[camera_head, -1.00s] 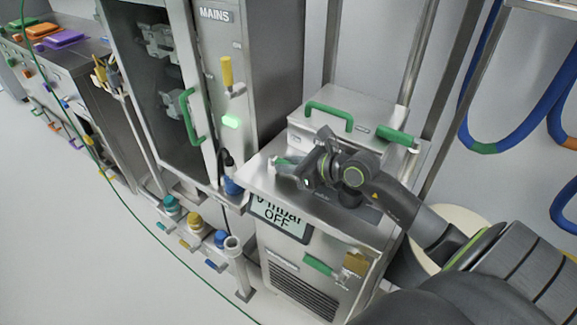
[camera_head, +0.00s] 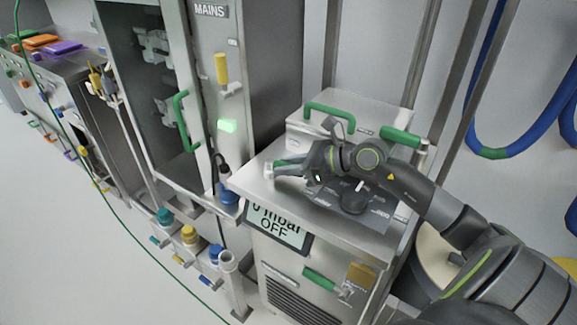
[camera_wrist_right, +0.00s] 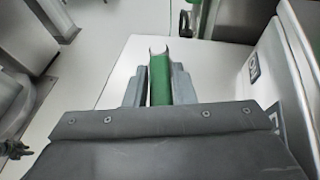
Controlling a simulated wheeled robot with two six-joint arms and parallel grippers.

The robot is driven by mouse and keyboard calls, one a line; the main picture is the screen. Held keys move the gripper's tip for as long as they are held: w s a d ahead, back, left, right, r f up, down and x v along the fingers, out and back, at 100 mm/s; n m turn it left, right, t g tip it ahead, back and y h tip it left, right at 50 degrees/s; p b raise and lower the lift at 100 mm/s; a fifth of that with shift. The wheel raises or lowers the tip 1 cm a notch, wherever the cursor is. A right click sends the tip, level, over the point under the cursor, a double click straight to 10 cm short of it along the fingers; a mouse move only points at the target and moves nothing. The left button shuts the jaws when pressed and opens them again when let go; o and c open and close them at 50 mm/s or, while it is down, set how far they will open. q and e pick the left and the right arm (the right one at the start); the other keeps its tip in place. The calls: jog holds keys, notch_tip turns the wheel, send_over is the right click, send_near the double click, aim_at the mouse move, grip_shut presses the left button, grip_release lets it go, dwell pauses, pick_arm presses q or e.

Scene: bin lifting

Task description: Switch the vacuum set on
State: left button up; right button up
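The vacuum set is a steel cabinet (camera_head: 255,179) with a display (camera_head: 278,224) on its front that reads 0 mbar OFF. A green lever (camera_head: 291,162) lies over the left part of its top. My right gripper (camera_head: 281,169) is at this lever, with one finger on each side of it. In the right wrist view the green lever (camera_wrist_right: 160,82) stands between the two grey fingers (camera_wrist_right: 160,88), which look pressed close against it. A dark round knob (camera_head: 355,198) shows on the top panel below my wrist.
Behind stands a raised box with a green handle (camera_head: 330,110) and another green grip (camera_head: 400,136). At left is the MAINS cabinet (camera_head: 212,60) with a lit green lamp (camera_head: 228,126) and yellow lever (camera_head: 222,68). Capped valves (camera_head: 190,235) line the floor edge. A blue hose (camera_head: 487,120) hangs right.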

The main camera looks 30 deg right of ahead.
jog(key=o, duration=0.3)
jog(key=shift+o, duration=0.2)
notch_tip(320, 180, up, 10)
dwell(0.4)
jog(key=shift+c, duration=0.3)
